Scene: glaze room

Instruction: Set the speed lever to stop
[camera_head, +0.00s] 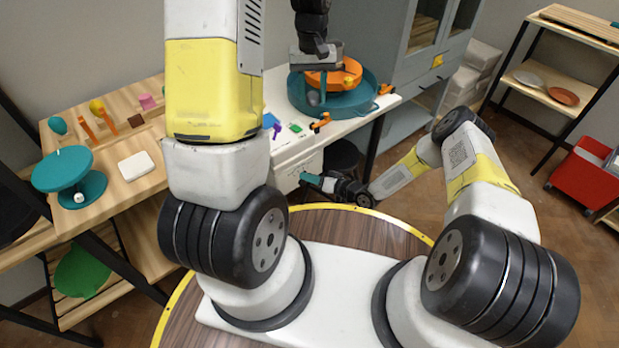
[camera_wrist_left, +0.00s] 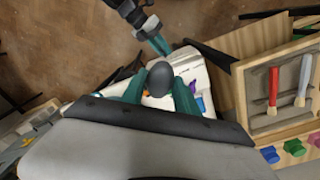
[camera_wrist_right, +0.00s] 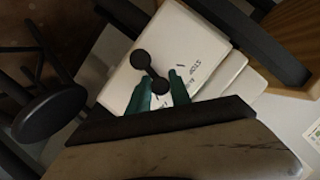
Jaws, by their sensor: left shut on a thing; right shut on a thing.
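The speed lever (camera_wrist_right: 150,71) is black with two rounded ends, on a white panel (camera_wrist_right: 172,42) in the right wrist view. Dark lettering, partly readable as STOP, is printed to the right of the lever. My right gripper (camera_wrist_right: 160,88) has its teal fingers shut on the lever's near knob. In the head view my right gripper (camera_head: 313,180) is at the front of the white wheel cabinet (camera_head: 290,172); the lever is hidden there. My left gripper (camera_wrist_left: 158,90) is shut on a dark grey rounded thing (camera_wrist_left: 160,76). In the head view it is above the pottery wheel.
The teal basin (camera_head: 360,103) with the orange wheel head (camera_head: 346,70) sits on the white cabinet. Small coloured tools lie on its top. A wooden table (camera_head: 118,186) stands left, a grey cabinet (camera_head: 404,122) behind, a red bin (camera_head: 578,176) right. Floor is open at right.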

